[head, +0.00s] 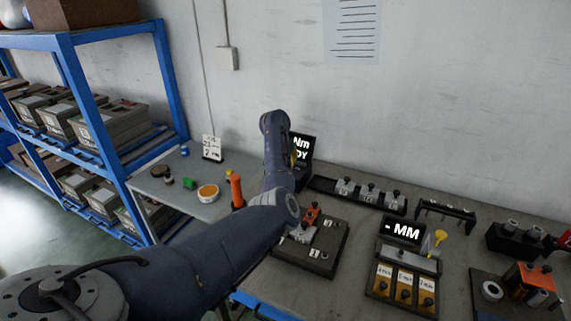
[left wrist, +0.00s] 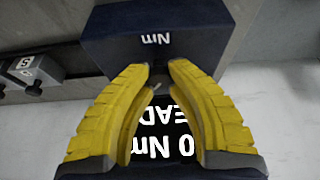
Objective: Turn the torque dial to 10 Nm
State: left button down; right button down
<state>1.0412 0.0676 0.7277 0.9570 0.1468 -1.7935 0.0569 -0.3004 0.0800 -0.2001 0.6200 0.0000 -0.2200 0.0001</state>
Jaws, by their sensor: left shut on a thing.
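The dark torque unit (head: 306,158) stands on the bench by the wall, partly behind my left arm. Its lit display shows the ends of words, "Nm" and "DY". In the left wrist view the unit's dark blue body (left wrist: 120,45) carries an upside-down "Nm" label. The lit display (left wrist: 165,145) reads part of "0 Nm" and "READY", upside down, with leading digits hidden by a finger. My left gripper (left wrist: 163,76) has its yellow fingers close together at the unit, shut on the dial; the dial is mostly hidden between them. My right gripper is not in view.
An orange-handled tool (head: 237,191) stands left of my forearm. A dark fixture board (head: 325,255) lies below the unit. A black rail with grey blocks (head: 325,186) lies to the right. Blue shelving (head: 165,85) is at left.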

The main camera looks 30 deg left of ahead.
pick_arm(q)
jog(key=n+y, duration=0.1)
jog(key=n, duration=0.1)
jog(key=n+y, duration=0.1)
jog(key=n, duration=0.2)
jog(key=shift+w+d+r+n+g, duration=0.15)
jog(key=shift+n+g, duration=0.15)
dwell(0.5)
jog(key=c, duration=1)
grip_release()
jog(key=v, duration=1.1)
jog(key=shift+d+r, duration=0.15)
jog(key=shift+r, duration=0.2)
